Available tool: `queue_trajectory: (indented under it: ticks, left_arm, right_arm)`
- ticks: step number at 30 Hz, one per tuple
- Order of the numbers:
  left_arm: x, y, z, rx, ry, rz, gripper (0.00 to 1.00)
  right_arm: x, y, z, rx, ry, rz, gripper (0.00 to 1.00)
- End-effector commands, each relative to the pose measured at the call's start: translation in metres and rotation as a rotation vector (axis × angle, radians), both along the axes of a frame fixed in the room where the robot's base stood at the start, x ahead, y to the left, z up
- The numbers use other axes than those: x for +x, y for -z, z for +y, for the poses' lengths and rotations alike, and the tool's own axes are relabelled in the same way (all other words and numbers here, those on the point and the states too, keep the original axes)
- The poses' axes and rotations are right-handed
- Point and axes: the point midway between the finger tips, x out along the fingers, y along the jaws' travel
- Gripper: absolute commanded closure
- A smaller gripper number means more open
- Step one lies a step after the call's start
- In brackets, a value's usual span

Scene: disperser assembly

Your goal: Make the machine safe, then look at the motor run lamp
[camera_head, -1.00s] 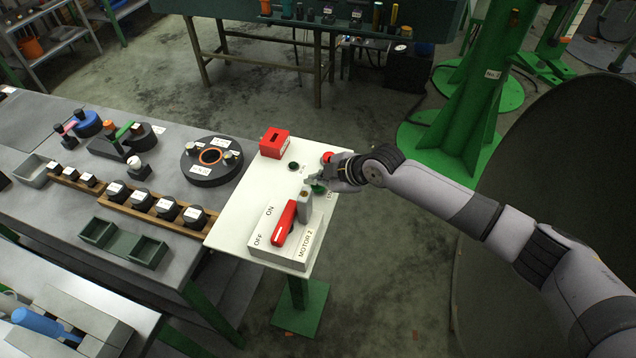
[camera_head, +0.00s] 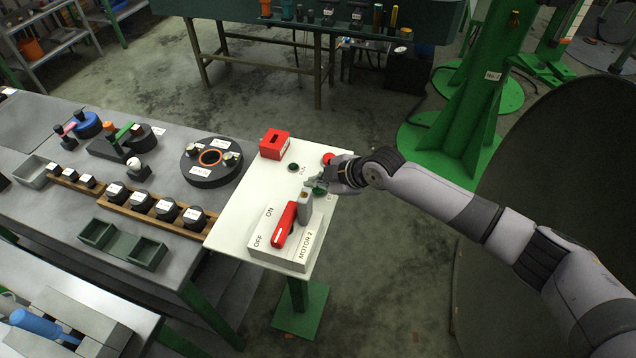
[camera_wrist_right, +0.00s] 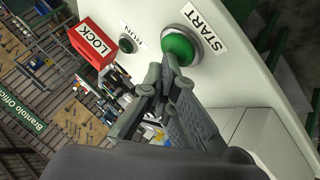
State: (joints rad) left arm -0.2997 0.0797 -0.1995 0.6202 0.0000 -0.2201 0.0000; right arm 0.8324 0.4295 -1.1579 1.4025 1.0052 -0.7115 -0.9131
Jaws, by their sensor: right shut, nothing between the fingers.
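A white machine panel (camera_head: 238,222) carries the MOTOR 2 switch box (camera_head: 290,252) with a red handle (camera_head: 285,226) beside OFF and ON labels. Which label the handle marks is unclear. The small dark green run lamp (camera_head: 293,167) looks unlit; it also shows in the right wrist view (camera_wrist_right: 127,44). The green START button (camera_wrist_right: 182,44) sits beside it. A red LOCK box (camera_head: 275,143) stands at the panel's back left. My right gripper (camera_head: 314,184) is shut and empty, its tips at the START button (camera_head: 320,190); contact is unclear. My left gripper is not in view.
A red button (camera_head: 328,157) sits near the panel's far right edge. The grey workbench (camera_head: 60,218) with labelled parts adjoins on the left. A green column (camera_head: 478,110) stands behind my right arm.

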Motion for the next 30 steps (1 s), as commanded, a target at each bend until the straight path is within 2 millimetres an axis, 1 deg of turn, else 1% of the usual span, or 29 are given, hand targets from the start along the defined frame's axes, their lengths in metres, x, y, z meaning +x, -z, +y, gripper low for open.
queue_trajectory:
  ticks: [1, 9, 23, 26, 30]
  left_arm:
    - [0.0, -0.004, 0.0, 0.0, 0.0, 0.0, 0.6]
    - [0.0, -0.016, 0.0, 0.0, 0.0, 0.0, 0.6]
    - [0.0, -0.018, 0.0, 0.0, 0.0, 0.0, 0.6]
    - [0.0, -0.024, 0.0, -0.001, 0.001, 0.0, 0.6]
    - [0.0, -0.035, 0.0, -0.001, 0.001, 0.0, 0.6]
  right_arm:
    - [-0.001, -0.003, -0.001, -0.003, 0.001, 0.003, 1.0]
    - [0.0, -0.02, -0.002, -0.003, 0.001, 0.002, 1.0]
    - [0.001, -0.025, -0.001, -0.001, 0.001, 0.0, 1.0]
    - [0.001, -0.033, -0.001, 0.0, 0.001, -0.001, 1.0]
    - [0.001, -0.048, -0.001, 0.001, 0.001, -0.002, 1.0]
